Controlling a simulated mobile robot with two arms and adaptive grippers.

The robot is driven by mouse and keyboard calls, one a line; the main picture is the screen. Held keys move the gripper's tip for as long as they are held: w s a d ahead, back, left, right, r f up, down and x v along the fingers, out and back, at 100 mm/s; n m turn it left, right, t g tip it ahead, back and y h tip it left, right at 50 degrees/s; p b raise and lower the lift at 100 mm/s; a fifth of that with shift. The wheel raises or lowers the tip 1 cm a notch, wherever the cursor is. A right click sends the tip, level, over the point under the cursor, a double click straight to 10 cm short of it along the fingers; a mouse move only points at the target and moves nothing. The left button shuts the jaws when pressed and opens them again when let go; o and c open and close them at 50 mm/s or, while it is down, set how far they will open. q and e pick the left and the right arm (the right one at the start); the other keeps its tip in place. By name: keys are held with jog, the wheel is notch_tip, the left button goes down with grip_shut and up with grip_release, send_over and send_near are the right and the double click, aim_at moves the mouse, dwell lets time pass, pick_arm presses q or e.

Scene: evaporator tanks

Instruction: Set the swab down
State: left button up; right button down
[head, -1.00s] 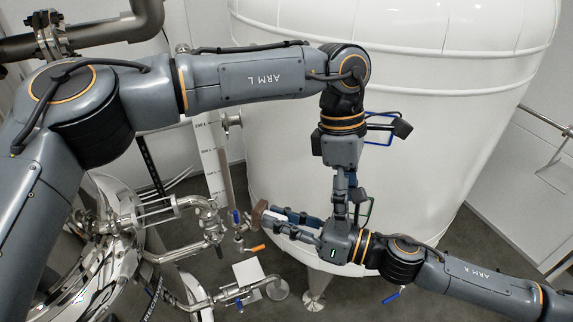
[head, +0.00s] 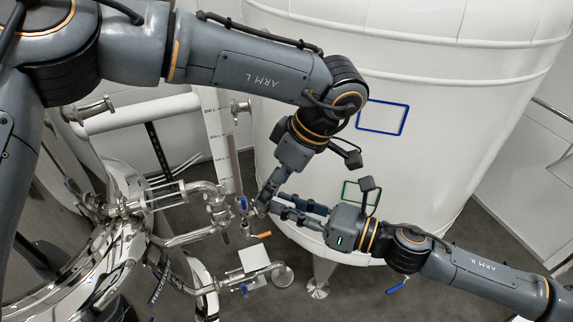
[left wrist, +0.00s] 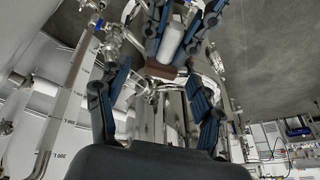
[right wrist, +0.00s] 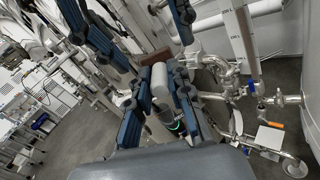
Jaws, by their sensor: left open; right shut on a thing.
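The swab (right wrist: 160,82) has a white cylindrical handle and a brown block at one end. My right gripper (head: 285,205) is shut on the white handle, its blue-padded fingers on either side. The handle and brown block also show in the left wrist view (left wrist: 172,40). My left gripper (head: 265,202) is open, its fingers spread on either side of the brown end. I cannot tell whether they touch it. In the head view the two grippers meet and mostly hide the swab.
A large white tank (head: 400,60) with a blue square outline (head: 383,118) and a green one (head: 360,192) stands behind my arms. Steel pipes and valves (head: 215,205) are close left of the grippers. A white square plate (head: 254,260) is below. Grey floor shows at lower right.

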pick_arm(q)
jog(key=shift+x, duration=1.7)
jog(key=c, duration=1.2)
pick_arm(e)
jog(key=c, duration=1.1)
grip_release()
jog(key=shift+c, duration=0.2)
jog(key=shift+d, duration=0.1)
